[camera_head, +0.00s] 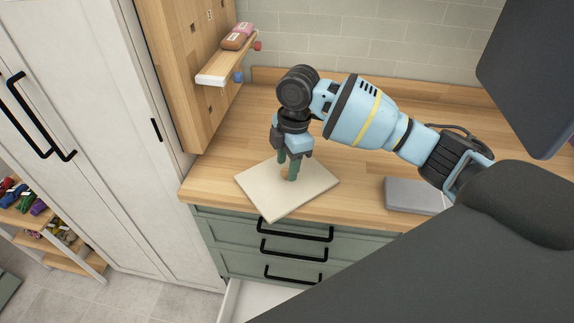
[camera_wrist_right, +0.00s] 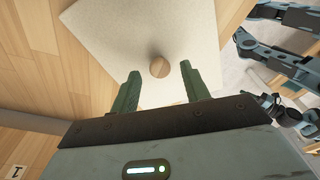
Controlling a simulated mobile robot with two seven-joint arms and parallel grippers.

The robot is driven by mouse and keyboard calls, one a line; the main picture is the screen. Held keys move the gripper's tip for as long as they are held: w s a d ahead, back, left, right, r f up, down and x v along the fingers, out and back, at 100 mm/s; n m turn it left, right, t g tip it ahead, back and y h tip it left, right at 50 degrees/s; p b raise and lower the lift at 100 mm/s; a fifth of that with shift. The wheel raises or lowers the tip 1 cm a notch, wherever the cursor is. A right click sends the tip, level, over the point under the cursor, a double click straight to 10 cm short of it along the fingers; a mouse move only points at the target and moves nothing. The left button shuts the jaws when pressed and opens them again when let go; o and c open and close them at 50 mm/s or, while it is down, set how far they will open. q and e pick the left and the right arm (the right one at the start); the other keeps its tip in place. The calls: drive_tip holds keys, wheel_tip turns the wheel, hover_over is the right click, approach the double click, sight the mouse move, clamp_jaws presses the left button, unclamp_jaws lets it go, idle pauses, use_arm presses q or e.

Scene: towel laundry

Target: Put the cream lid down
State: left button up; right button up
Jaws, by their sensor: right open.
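The cream lid (camera_head: 262,192) is a square flat panel with a small round wooden knob. It lies on the wooden counter, turned at an angle, with its near corner at the counter's front edge. My right gripper (camera_head: 288,172) points down over the middle of the lid, its green fingers low near the knob. In the right wrist view the cream lid (camera_wrist_right: 115,30) fills the upper middle. The knob (camera_wrist_right: 160,68) shows between the tips of the right gripper's open fingers (camera_wrist_right: 159,70), with a gap on each side.
The wooden counter (camera_head: 225,150) is clear left of and behind the lid. A grey flat box (camera_head: 408,195) lies to the right. A small shelf (camera_head: 228,68) holds pinkish items at the back left. Green drawers (camera_head: 295,247) sit below, with a white open drawer (camera_head: 258,300) at the bottom.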

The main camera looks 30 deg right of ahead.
wheel_tip(320, 180, up, 11)
drive_tip(key=d, duration=0.1)
drive_tip(key=shift+d, duration=0.15)
drive_tip(key=shift+f, duration=0.1)
idle(0.4)
